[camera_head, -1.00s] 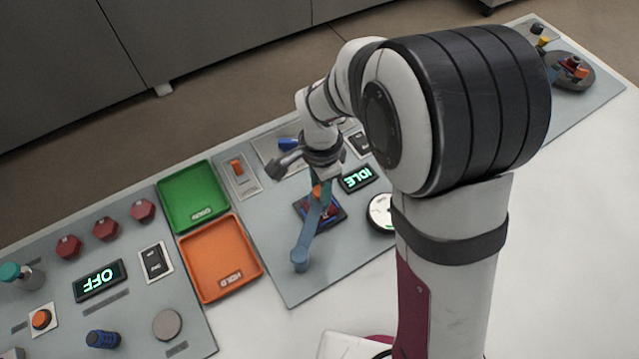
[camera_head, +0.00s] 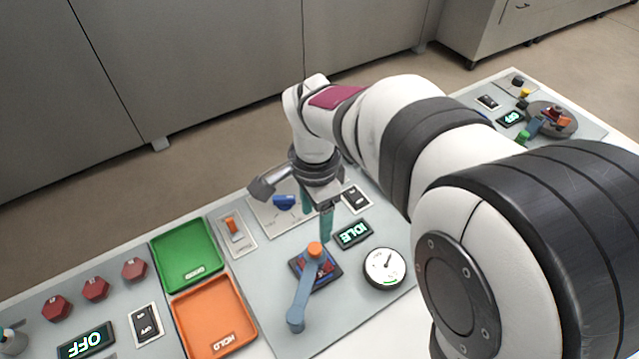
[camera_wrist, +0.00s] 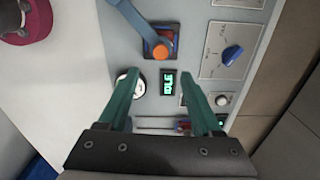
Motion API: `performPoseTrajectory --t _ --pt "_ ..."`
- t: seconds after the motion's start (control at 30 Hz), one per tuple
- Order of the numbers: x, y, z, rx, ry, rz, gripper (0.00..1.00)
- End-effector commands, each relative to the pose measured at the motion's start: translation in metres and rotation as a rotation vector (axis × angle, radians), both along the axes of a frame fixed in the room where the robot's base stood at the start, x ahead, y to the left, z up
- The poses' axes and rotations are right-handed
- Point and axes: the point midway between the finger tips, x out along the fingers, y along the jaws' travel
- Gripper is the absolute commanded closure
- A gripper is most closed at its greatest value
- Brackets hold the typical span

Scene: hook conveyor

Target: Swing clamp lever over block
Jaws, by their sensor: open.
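The clamp lever (camera_head: 304,289) is a blue arm with a round pivot end at the front and an orange knob (camera_head: 315,249) at its far end. It lies across a dark square pad (camera_head: 333,274) with red and blue parts, where the block is mostly hidden beneath it. The wrist view shows the lever (camera_wrist: 129,14) entering from the top, its orange knob (camera_wrist: 160,51) at the pad's edge. My gripper (camera_head: 318,225) is open and empty, its teal fingers above and behind the knob, apart from it. The open fingers (camera_wrist: 161,80) also show in the wrist view.
An IDLE display (camera_head: 353,234) and a round gauge (camera_head: 385,268) sit right of the pad. A blue knob (camera_head: 284,202) is behind it. Green (camera_head: 187,285) and orange (camera_head: 246,348) trays lie to the left. The panel right of the lever's pivot is clear.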

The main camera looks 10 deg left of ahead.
Motion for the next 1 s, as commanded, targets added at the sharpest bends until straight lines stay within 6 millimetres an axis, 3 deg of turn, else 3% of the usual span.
performPoseTrajectory --t 0.1,0.23,0.57,0.67,0.77,0.83,0.9,1.0 --pt "0.001 0.000 0.031 0.003 -0.003 -0.001 0.34" --pt "0.000 0.000 0.050 0.001 -0.002 -0.001 0.34" --pt "0.000 0.000 0.056 -0.001 0.002 0.000 0.34" --pt "-0.008 -0.018 0.060 0.010 0.006 0.017 0.34" --pt "-0.048 -0.077 0.066 0.047 0.019 0.101 0.34" --pt "-0.090 -0.114 0.061 0.084 0.022 0.180 0.34" --pt "-0.128 -0.136 0.050 0.118 0.014 0.254 0.34" --pt "-0.165 -0.148 0.034 0.149 -0.003 0.331 0.34"
